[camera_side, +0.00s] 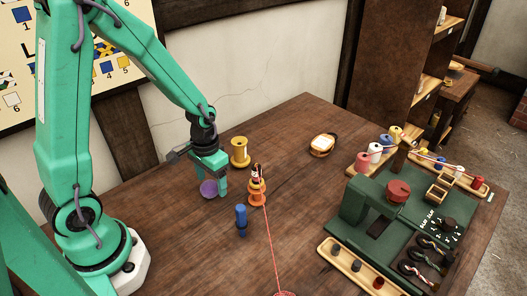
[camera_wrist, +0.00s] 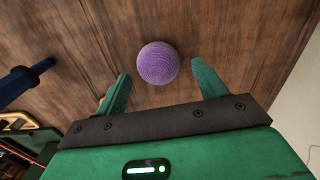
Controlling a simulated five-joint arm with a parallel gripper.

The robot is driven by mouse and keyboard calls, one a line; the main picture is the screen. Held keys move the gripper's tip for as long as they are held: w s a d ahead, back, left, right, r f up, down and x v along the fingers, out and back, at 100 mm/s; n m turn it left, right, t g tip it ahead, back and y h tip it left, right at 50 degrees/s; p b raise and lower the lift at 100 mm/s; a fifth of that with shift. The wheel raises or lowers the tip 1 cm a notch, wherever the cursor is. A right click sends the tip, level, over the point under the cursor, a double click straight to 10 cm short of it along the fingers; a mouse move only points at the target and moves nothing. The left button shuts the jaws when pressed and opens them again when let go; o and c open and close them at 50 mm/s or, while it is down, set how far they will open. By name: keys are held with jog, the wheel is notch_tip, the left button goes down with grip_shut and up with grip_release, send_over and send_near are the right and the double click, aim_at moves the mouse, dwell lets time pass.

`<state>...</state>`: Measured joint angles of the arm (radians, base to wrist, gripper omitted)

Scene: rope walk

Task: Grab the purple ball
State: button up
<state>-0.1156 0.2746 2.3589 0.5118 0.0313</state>
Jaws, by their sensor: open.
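The purple ball (camera_wrist: 158,63) lies on the wooden table, in the wrist view just beyond and between my two green fingers. In the side view the ball (camera_side: 208,188) sits at the table's left part, right by my fingertips, partly hidden by a finger. My gripper (camera_wrist: 162,84) is open and empty, with a finger on either side of the view. It also shows in the side view (camera_side: 211,182), pointing down close to the ball. I cannot tell whether a finger touches the ball.
A yellow spool (camera_side: 240,152) stands behind my gripper. An orange stand (camera_side: 257,190) with a pink cord and a blue peg (camera_side: 241,220) stand to the right. The blue peg also shows in the wrist view (camera_wrist: 22,82). A green machine (camera_side: 385,222) fills the table's right side.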

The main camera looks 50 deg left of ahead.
jog(key=shift+f, duration=0.8)
jog(key=c, duration=1.1)
